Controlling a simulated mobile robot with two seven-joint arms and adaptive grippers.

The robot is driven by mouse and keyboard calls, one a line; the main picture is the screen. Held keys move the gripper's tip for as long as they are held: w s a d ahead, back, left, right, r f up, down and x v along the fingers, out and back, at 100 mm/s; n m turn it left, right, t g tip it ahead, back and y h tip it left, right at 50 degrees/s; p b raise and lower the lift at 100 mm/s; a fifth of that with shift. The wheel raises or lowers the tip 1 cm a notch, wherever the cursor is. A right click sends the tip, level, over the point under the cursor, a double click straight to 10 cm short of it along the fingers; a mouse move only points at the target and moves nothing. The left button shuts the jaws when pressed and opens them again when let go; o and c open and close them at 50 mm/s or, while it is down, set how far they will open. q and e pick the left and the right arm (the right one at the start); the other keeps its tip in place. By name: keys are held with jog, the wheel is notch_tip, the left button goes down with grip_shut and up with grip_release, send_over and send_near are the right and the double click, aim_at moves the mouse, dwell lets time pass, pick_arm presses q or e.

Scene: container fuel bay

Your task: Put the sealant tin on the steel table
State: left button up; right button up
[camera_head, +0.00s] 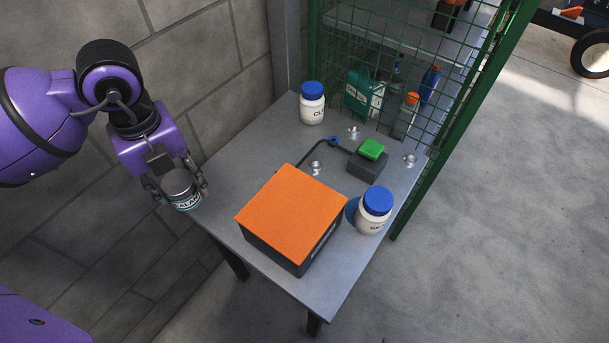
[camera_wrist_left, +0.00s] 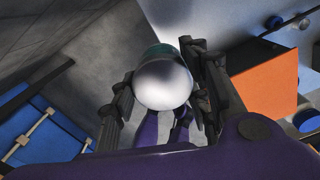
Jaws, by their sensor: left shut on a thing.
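The sealant tin (camera_head: 181,186) is a small metal can with a teal and white label. My left gripper (camera_head: 177,187) is shut on it and holds it at the left edge of the steel table (camera_head: 228,188). I cannot tell whether the tin touches the table or hangs beside it. In the left wrist view the tin's round silver end (camera_wrist_left: 163,84) sits between the two fingers of my left gripper (camera_wrist_left: 165,90), with the table (camera_wrist_left: 225,25) at the upper right. My right gripper is not in view.
On the table stand an orange-topped box (camera_head: 292,215), two blue-capped white jars (camera_head: 312,103) (camera_head: 372,212), a green-topped block (camera_head: 370,155) with a cable, and several small metal fittings (camera_head: 353,132). A green mesh cage (camera_head: 400,60) borders the back. The table's left strip is bare.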

pick_arm(q)
jog(key=shift+a+f+n, duration=0.1)
jog(key=shift+a+n, duration=0.05)
jog(key=shift+n, duration=0.45)
jog(key=w+f, duration=0.3)
jog(key=w, duration=0.1)
jog(key=w+f, duration=0.3)
jog(key=w, duration=0.2)
jog(key=w+f, duration=0.4)
jog(key=w, duration=0.1)
jog(key=shift+a, duration=0.25)
jog(key=shift+f, duration=1.45)
jog(key=shift+f, duration=0.2)
jog(key=o, duration=1.3)
